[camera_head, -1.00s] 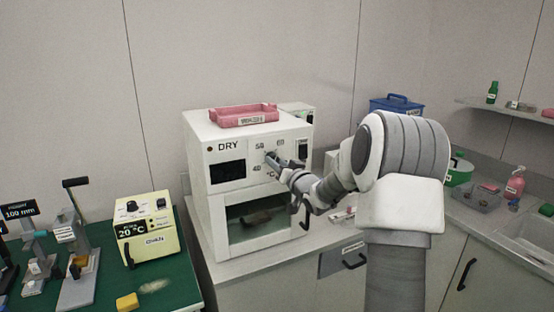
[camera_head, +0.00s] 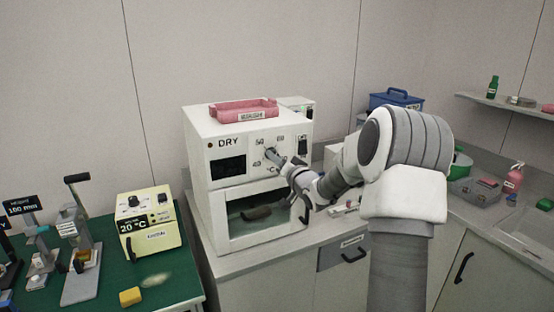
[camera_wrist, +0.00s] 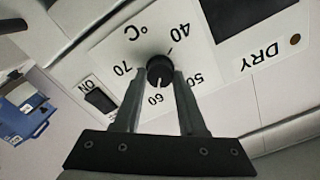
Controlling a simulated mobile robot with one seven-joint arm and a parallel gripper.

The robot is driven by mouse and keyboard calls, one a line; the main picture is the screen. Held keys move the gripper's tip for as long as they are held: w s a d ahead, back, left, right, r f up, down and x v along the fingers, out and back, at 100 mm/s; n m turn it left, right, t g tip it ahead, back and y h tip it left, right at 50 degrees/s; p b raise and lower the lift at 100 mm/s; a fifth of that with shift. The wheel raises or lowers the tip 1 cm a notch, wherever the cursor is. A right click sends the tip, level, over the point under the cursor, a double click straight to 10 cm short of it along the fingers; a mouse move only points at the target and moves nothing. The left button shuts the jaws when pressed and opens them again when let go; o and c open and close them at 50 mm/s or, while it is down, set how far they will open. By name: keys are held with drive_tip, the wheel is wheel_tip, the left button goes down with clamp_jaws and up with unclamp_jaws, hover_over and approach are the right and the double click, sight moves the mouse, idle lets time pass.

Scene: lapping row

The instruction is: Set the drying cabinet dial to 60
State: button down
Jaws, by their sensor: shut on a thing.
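The white drying cabinet (camera_head: 196,165) marked DRY stands on the counter with a dark display and a dial plate on its upper front. The black dial (camera_wrist: 160,68) shows in the wrist view, upside down, with 40, 50, 60 and 70 around it. A small pale mark on the dial seems to face the 60, but it is too small to be sure. My gripper (camera_wrist: 163,78) is shut on the dial, one finger on each side. In the head view my gripper (camera_head: 274,157) reaches the dial plate from the right and hides the dial.
A pink tray (camera_head: 243,110) lies on top of the cabinet. A power switch (camera_wrist: 101,100) sits beside the dial plate. A yellow 20 °C unit (camera_head: 150,225) stands on the green bench at left. A blue box (camera_head: 396,103) is behind my arm.

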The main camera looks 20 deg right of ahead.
drive_tip(key=shift+c, duration=2.3)
unclamp_jaws()
drive_tip(key=shift+s, duration=0.1)
drive_tip(key=s, duration=1.7)
drive_tip(key=shift+s+d+b, duration=0.15)
drive_tip(key=shift+d+b, duration=0.15)
